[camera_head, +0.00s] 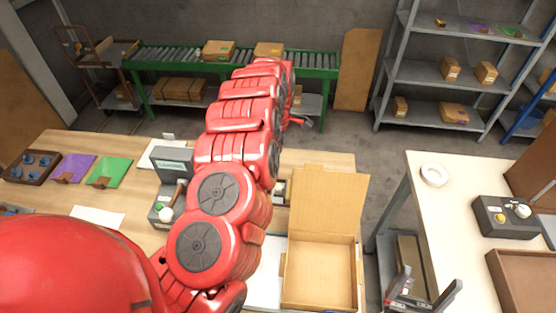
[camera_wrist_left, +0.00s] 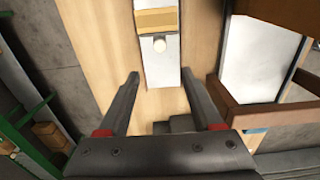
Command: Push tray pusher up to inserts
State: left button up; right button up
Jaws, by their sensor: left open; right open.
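In the left wrist view, a pale narrow track (camera_wrist_left: 160,66) lies on the wooden table. I cannot tell for sure which part is the pusher and which the inserts. My left gripper (camera_wrist_left: 160,80) is open and empty, its fingers on either side of the track's near end in the picture. In the head view my left arm hides that gripper and most of this area. My right gripper (camera_head: 428,288) is open and empty beside the white table.
An open cardboard box (camera_head: 320,270) stands at the wooden table's right end. A grey device (camera_head: 172,162), a green sheet (camera_head: 110,170) and a purple sheet (camera_head: 75,166) lie left of my arm. The white table (camera_head: 445,215) holds a control box (camera_head: 505,215). Floor separates the tables.

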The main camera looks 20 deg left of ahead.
pick_arm(q)
jog(key=shift+a+r, duration=0.1)
jog(key=shift+r, duration=0.65)
